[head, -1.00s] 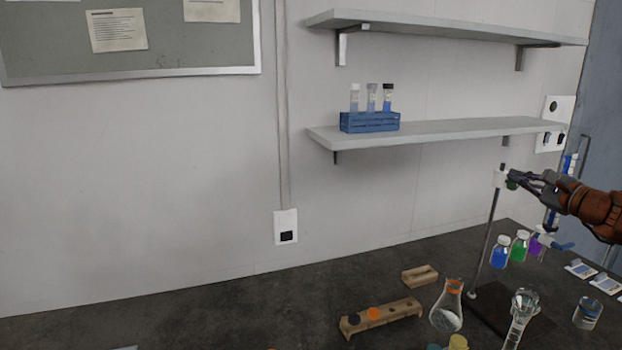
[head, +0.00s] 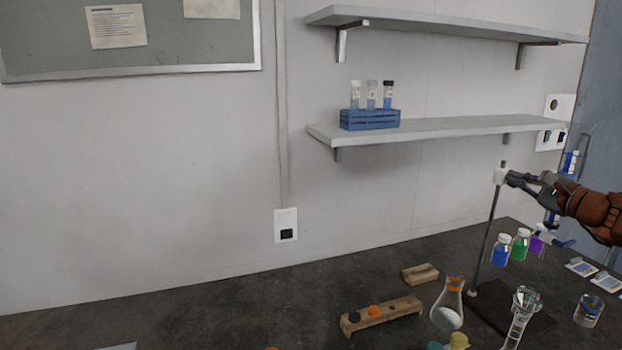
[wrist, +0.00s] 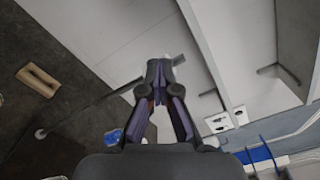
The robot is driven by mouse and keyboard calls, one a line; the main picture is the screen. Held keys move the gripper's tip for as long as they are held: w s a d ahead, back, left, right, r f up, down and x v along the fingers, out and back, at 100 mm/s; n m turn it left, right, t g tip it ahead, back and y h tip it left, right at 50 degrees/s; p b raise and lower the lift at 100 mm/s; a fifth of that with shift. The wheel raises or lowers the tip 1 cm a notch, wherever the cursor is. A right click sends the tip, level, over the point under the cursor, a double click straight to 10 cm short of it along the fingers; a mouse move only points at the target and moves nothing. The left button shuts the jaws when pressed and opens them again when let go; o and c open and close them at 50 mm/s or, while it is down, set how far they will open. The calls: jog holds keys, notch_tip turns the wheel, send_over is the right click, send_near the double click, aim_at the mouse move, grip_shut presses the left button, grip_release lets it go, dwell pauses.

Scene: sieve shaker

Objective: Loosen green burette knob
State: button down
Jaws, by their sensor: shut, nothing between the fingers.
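I cannot tell whether the fingertips touch the clamp.
The stand base (head: 488,302) is on the dark bench. Blue (head: 500,254), green (head: 520,246) and purple (head: 537,242) bottles show below my gripper. An orange-rimmed flask (head: 447,315) stands in front.

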jog(key=shift+s+a+f, duration=0.1)
jog(key=shift+a+f, duration=0.1)
jog(key=shift+f, duration=0.25)
jog(key=v, duration=0.6)
jog(key=shift+a+b, duration=0.3)
jog(key=shift+b, duration=0.05)
jog(key=shift+s+r, duration=0.1)
jog(key=shift+r, duration=0.05)
